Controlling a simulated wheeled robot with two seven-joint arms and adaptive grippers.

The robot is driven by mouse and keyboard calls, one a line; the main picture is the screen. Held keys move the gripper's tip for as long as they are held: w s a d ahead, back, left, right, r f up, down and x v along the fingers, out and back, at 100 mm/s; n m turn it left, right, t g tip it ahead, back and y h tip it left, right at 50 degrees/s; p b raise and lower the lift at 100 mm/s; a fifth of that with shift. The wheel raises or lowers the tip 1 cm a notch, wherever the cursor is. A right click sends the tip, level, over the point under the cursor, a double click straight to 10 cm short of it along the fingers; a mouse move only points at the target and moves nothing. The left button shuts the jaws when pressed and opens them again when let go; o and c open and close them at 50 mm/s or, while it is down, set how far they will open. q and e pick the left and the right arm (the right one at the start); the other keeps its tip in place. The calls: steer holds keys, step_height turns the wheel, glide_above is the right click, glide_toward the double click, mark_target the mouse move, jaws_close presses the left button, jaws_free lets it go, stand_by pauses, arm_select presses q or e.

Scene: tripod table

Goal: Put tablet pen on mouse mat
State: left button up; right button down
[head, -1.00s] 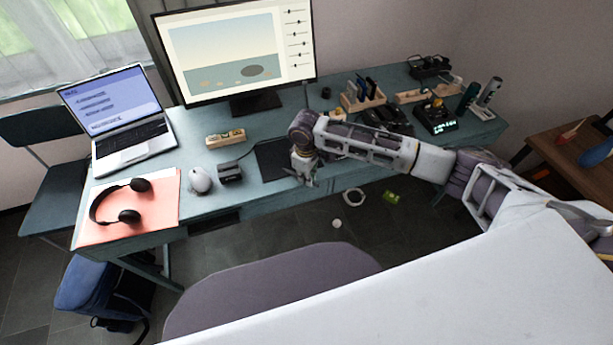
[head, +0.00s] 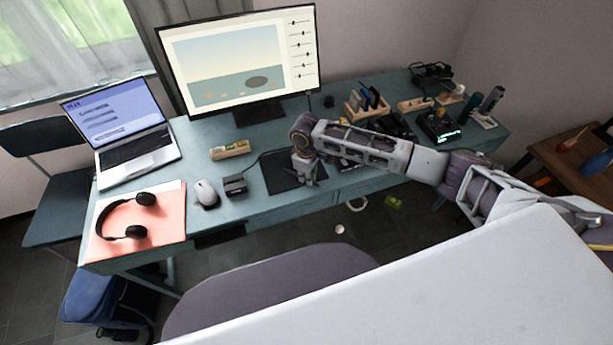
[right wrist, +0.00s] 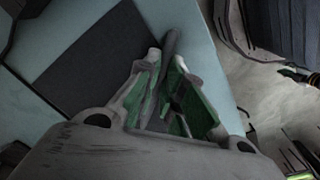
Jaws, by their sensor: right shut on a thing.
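The mouse mat (head: 276,179) is a dark, flat rectangle on the desk below the monitor. It also shows at the upper left of the right wrist view (right wrist: 95,62). My right gripper (head: 308,180) is low at the mat's right edge, pointing down. In the right wrist view, its fingers (right wrist: 167,62) are shut on a dark grey rod, the tablet pen (right wrist: 172,42). The pen's visible end sticks out past the fingertips, beside the mat over blue-green desk. Whether the pen touches the desk cannot be told. My left gripper is not in view.
The desk (head: 262,205) holds a small black box (head: 235,185), a white mouse (head: 205,193) and a wooden block (head: 230,149) left of the mat. Headphones (head: 138,231) lie on a pink sheet. Organizers (head: 367,101) stand at the right. The monitor (head: 240,60) rises behind.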

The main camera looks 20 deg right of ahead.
steer(key=c, duration=1.5)
jaws_free()
steer(key=shift+f, duration=0.15)
steer(key=shift+o, duration=0.2)
step_height(320, 180, up, 12)
steer(key=shift+a, duration=0.15)
steer(key=shift+s, duration=0.1)
